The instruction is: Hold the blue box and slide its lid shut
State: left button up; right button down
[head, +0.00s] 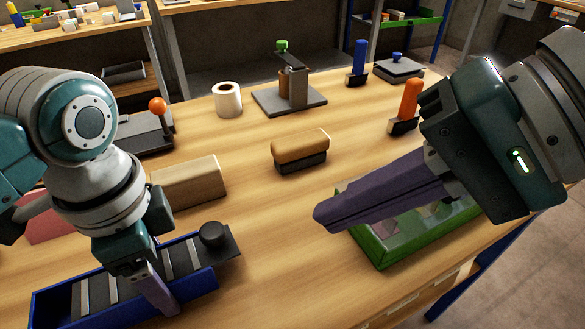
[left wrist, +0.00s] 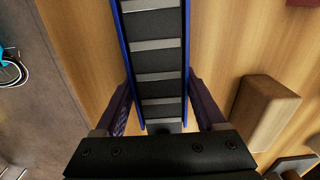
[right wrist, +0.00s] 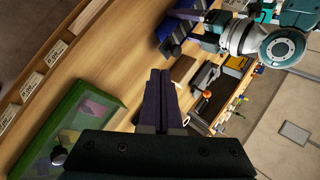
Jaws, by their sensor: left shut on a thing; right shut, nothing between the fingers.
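The blue box (head: 205,283) is a long, narrow box at the lower left of the head view. Its dark top, crossed by grey strips, also shows in the left wrist view (left wrist: 158,60). A dark plate with a round black knob (head: 213,234), seemingly the lid, sticks out past the box's right end. My left gripper (head: 160,295) is shut on the box, one finger along each long side in the left wrist view. My right gripper (head: 325,218) is shut and empty, above the table and right of the knob, well apart from it. The far finger is hidden in the head view.
A green case with a clear top (head: 375,250) lies below my right gripper. A tan block (head: 190,182) lies behind the blue box. A wooden-topped eraser (head: 300,148), a white roll (head: 228,100) and an orange-handled stamp (head: 407,105) stand further back. The table between box and case is clear.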

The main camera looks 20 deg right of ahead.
jog(key=t+y, duration=0.1)
jog(key=y, duration=0.1)
send_near(225, 238)
jog(key=x, duration=0.5)
jog(key=shift+f, duration=0.2)
jog(key=shift+w+a+f, duration=0.15)
jog(key=shift+w+a, duration=0.1)
jog(key=shift+a, duration=0.3)
jog(key=shift+s+a, duration=0.2)
jog(key=shift+a, duration=0.85)
jog(key=shift+s+a, duration=0.25)
jog(key=shift+a, duration=0.85)
